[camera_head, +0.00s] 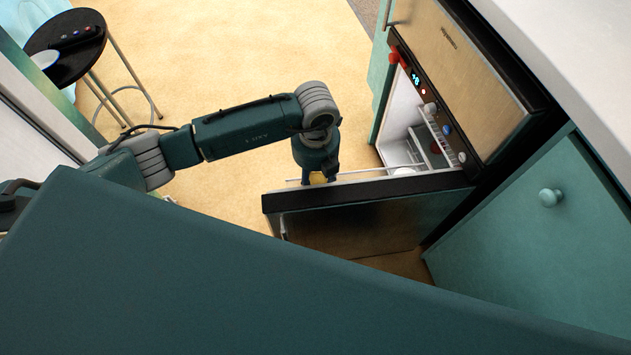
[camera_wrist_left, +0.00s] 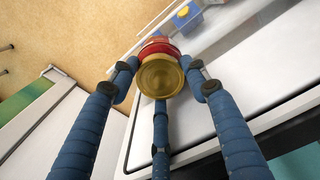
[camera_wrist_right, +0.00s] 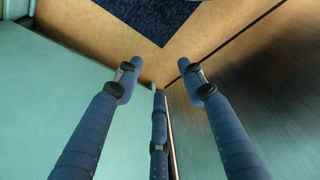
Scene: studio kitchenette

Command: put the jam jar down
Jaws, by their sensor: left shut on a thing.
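The jam jar (camera_wrist_left: 161,76) shows in the left wrist view, with a round gold lid towards the camera and a red band behind it. The fingers of my left gripper (camera_wrist_left: 160,85) are closed around it. In the head view my left gripper (camera_head: 318,180) is over the lowered door (camera_head: 370,205) of a built-in appliance, with a bit of yellow showing at its fingers. I cannot tell whether the jar touches anything below. My right gripper (camera_wrist_right: 155,80) shows only in its own wrist view, fingers apart and nothing between them.
The appliance has a white interior with a rack and a dark control strip (camera_head: 440,125). In the left wrist view a blue container (camera_wrist_left: 187,18) with something yellow sits near the door. A round dark stool (camera_head: 68,45) stands far left. The floor (camera_head: 240,60) between is clear.

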